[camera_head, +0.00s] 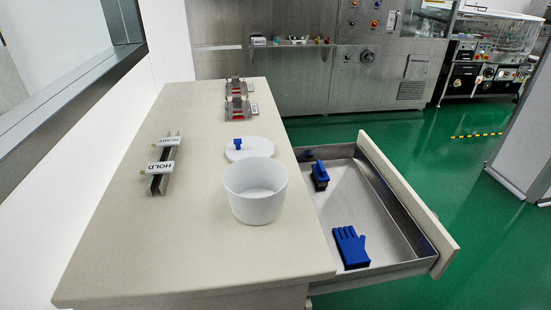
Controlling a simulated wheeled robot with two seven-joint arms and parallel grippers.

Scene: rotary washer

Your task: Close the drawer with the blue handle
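One drawer (365,207) is pulled out to the right from under the counter. It is a metal tray with a beige front panel (410,205). The outer face of that panel is turned away, so its handle is hidden and I cannot see a blue handle on it. A dark brush with a blue top (320,176) and a blue glove (350,247) lie inside the drawer. Neither of my grippers is in view.
A white bowl (256,192) and a white lid with a blue knob (247,149) sit on the counter (200,240). A rack with READY and HOLD labels (164,165) is at left. Two small fixtures (238,107) stand at the back. Green floor is clear right of the drawer.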

